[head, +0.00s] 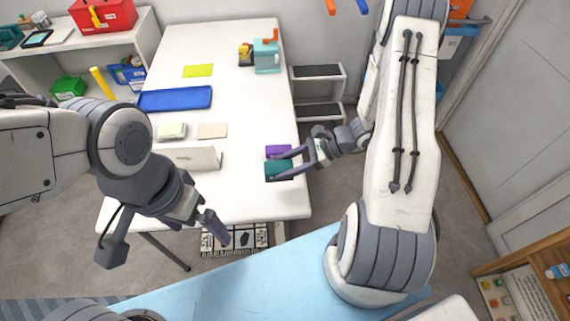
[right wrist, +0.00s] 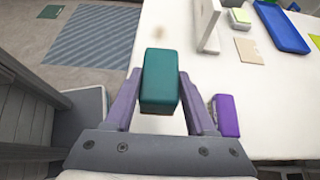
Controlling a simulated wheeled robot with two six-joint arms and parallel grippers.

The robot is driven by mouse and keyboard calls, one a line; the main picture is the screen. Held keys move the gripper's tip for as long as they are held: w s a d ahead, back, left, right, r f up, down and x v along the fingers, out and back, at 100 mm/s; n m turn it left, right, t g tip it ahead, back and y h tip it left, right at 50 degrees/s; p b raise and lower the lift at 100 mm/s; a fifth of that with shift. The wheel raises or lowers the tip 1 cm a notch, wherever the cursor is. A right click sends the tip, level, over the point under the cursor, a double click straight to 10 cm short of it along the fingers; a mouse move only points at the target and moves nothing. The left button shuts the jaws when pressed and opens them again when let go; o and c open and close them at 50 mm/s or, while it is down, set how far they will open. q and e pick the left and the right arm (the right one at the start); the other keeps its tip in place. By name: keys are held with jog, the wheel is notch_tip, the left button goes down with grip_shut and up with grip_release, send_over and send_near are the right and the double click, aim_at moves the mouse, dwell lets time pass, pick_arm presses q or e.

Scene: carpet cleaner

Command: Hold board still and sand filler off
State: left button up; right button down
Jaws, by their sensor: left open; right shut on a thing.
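A white board (head: 190,158) with a small mark on its face stands on the white table; part of it shows in the right wrist view (right wrist: 207,25). My right gripper (head: 290,163) is shut on a teal block (right wrist: 161,82), which it holds at the table's right edge. The block also shows in the head view (head: 278,170). A purple block (right wrist: 228,116) sits beside it on the table. My left gripper (head: 213,228) is open and empty near the table's front edge, apart from the board. A faint beige patch (right wrist: 163,32) shows on the white surface.
Behind the board lie a beige square (head: 212,130) and a pale green pad (head: 171,131). A blue tray (head: 175,99), a yellow-green sheet (head: 198,71) and a teal device (head: 266,57) are farther back. The table (head: 240,200) is bare between the board and the teal block.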

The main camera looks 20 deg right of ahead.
jog(key=shift+f+b, duration=4)
jog(key=shift+f, duration=1.1)
jog(key=shift+f, duration=0.2)
jog(key=shift+c, duration=0.7)
grip_release()
jog(key=v, duration=1)
jog(key=shift+d+b, duration=0.2)
jog(key=shift+b, duration=0.25)
jog(key=shift+a, duration=0.1)
